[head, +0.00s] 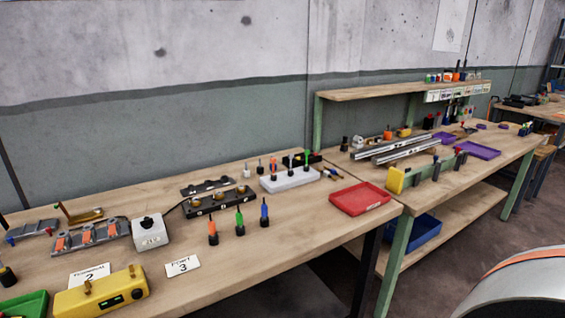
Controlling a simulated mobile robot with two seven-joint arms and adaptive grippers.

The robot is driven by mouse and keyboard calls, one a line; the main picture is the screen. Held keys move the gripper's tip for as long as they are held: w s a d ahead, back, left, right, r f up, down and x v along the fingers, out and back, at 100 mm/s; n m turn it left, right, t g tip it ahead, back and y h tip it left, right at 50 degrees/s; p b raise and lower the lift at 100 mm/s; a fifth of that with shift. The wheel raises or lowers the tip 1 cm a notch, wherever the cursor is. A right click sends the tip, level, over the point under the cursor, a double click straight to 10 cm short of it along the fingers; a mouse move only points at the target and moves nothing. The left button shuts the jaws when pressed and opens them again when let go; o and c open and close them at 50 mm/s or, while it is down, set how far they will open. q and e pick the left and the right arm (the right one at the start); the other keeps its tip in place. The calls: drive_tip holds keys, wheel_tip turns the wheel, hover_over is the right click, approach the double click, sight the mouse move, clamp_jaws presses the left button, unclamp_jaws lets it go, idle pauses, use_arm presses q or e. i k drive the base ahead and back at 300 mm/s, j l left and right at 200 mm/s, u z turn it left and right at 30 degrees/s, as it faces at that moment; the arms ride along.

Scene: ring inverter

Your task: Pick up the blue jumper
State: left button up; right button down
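The blue jumper seems to be the small upright piece (264,210) with a blue upper part and a dark lower part. It stands on the near workbench (285,235), at the right end of a short row. A green one (239,221) and an orange one (212,231) stand to its left, apart from it. Neither of my grippers shows in the head view, so their state and distance from the blue piece are hidden.
A white block (290,181) with several coloured upright pieces stands behind. A dark holder with round sockets (218,201) lies behind the row. A red tray (360,199) is at the right. Bench between row and tray is clear.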

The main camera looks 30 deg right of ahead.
sight(333, 171)
drive_tip(key=l+z, duration=0.25)
drive_tip(key=i+l+z, duration=0.15)
drive_tip(key=l+z, duration=0.15)
drive_tip(key=i+l+z, duration=0.1)
drive_tip(key=l+z, duration=0.15)
drive_tip(key=l, duration=0.2)
drive_tip(key=i+l+z, duration=0.15)
drive_tip(key=l+z, duration=0.15)
drive_tip(key=i+l+u, duration=0.1)
drive_tip(key=l, duration=0.25)
drive_tip(key=i+l+u, duration=0.1)
drive_tip(key=l, duration=0.25)
